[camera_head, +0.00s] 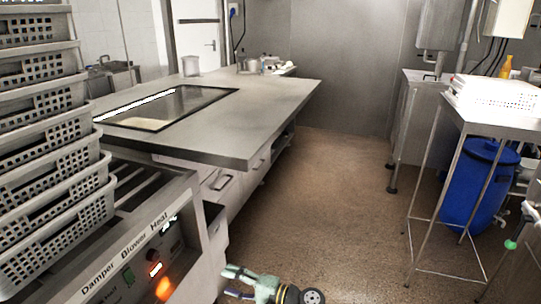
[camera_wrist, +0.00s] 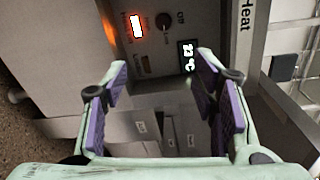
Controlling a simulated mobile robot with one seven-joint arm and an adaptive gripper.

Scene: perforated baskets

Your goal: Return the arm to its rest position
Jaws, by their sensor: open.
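My gripper (camera_head: 240,283) shows at the bottom of the head view, low over the floor beside the machine's control panel. In the wrist view my gripper (camera_wrist: 165,92) has its two pale green fingers with purple pads spread wide apart. Nothing is between the pads. Behind the fingers, the wrist view shows the control panel (camera_wrist: 165,60) with a lit display and an orange light. Most of my arm is outside the head view.
Perforated grey baskets (camera_head: 50,160) are stacked at the left on the machine (camera_head: 150,235). A steel counter (camera_head: 230,130) stands behind. At the right are a steel table (camera_head: 455,115) with a white basket (camera_head: 495,95) and a blue barrel (camera_head: 475,185). The brown floor (camera_head: 330,200) between is clear.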

